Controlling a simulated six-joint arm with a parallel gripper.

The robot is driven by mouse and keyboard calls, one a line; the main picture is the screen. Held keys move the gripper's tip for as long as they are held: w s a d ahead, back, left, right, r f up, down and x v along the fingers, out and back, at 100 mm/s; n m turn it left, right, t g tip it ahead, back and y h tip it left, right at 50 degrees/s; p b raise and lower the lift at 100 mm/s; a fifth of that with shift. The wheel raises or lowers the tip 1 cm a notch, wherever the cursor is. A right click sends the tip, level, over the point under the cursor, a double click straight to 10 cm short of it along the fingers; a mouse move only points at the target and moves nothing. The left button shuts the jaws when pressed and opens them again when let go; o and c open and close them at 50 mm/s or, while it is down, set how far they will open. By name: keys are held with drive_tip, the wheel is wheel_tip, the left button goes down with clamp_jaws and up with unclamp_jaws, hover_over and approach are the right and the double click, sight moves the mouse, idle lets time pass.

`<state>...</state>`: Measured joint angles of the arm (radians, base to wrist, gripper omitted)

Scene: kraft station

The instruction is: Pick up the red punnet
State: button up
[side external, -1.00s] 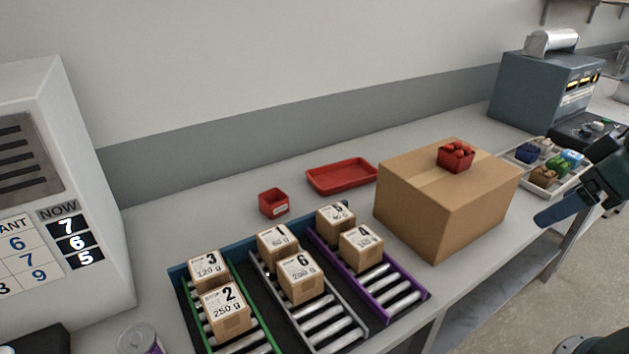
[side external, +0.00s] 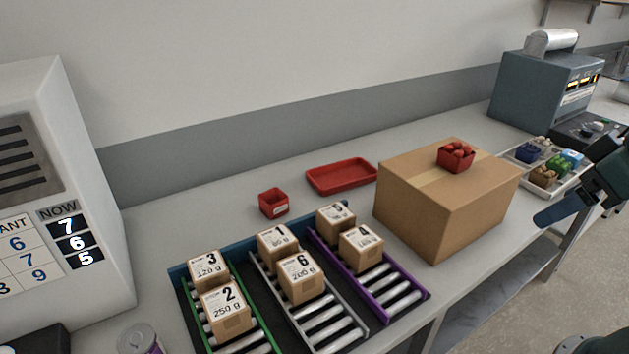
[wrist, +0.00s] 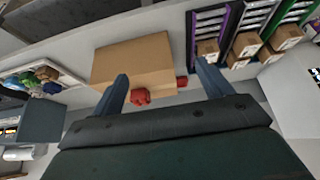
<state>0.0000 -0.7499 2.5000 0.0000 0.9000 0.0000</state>
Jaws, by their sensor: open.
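The red punnet (side external: 456,161) holds several round red fruits and sits upright on top of a closed cardboard box (side external: 447,218). In the wrist view, the punnet (wrist: 140,97) shows beside the left finger, at the lower edge of the box (wrist: 135,60). My gripper (wrist: 162,82) is open and empty, its two blue-grey fingers wide apart. In the side view, part of my gripper (side external: 556,211) shows at the right edge, to the right of the box and apart from the punnet. The rest of it is cut off.
A small red labelled bin (side external: 273,202) and a flat red tray (side external: 341,176) lie left of the box. Roller lanes (side external: 335,322) with several numbered cartons stand in front. A divided tray of colourful items (side external: 575,185) and a grey machine (side external: 540,88) stand right.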

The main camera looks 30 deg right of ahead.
drive_tip(key=w+a+r, duration=0.2)
drive_tip(key=w+r, duration=0.3)
drive_tip(key=w, duration=0.6)
drive_tip(key=n+g, duration=0.1)
drive_tip(key=n, duration=0.1)
hover_over(274, 197)
drive_tip(key=s+a, duration=0.1)
drive_tip(key=s, duration=0.4)
drive_tip(key=shift+y, duration=0.3)
drive_tip(key=shift+f, duration=11.05)
drive_tip(key=shift+x, duration=2.55)
